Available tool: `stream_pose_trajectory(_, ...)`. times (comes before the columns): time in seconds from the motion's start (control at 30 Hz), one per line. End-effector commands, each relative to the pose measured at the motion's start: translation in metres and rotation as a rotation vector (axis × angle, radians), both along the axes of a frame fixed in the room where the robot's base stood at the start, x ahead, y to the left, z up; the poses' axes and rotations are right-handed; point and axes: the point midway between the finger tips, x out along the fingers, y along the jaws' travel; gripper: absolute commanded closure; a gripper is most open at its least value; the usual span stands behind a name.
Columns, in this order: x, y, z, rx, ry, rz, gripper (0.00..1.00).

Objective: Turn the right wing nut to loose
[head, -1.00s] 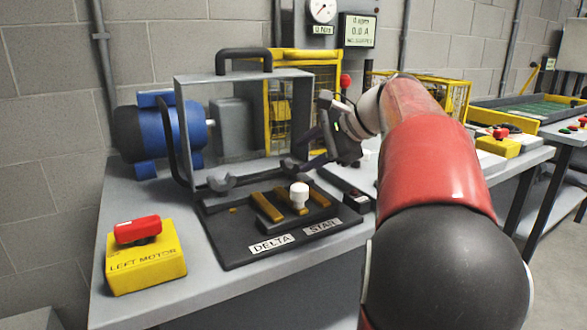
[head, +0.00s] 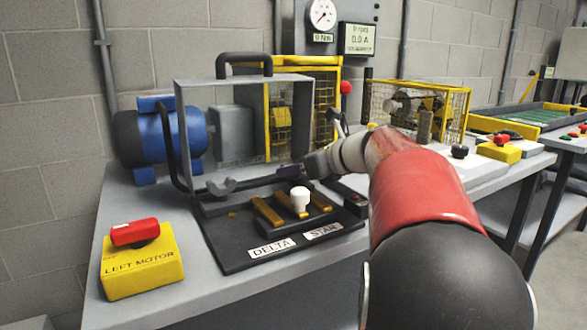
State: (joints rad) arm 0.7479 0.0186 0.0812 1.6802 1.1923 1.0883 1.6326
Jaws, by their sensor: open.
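Brass bars (head: 265,211) and a white knob (head: 300,200) sit on the board, in front of the gripper.
A yellow LEFT MOTOR box (head: 143,268) with a red switch stands at the front left. A blue motor (head: 172,138) is behind the frame. Yellow mesh cages (head: 390,108) stand behind and to the right. A gauge (head: 322,15) and display (head: 359,38) are above.

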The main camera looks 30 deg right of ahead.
Motion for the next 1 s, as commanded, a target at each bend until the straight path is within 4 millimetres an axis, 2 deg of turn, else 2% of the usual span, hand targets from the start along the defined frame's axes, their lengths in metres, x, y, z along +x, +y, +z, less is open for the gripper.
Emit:
stream_pose_trajectory(0.1,0.006,0.0032,-0.0028,0.001,0.0,0.002,0.56)
stream_pose_trajectory(0.37,0.0069,0.0034,-0.003,0.0,0.0,0.001,0.56)
stream_pose_trajectory(0.7,0.0066,0.0034,-0.003,0.0,0.0,0.001,1.0)
stream_pose_trajectory(1.0,0.0069,0.003,-0.0001,0.001,0.0,0.046,1.0)
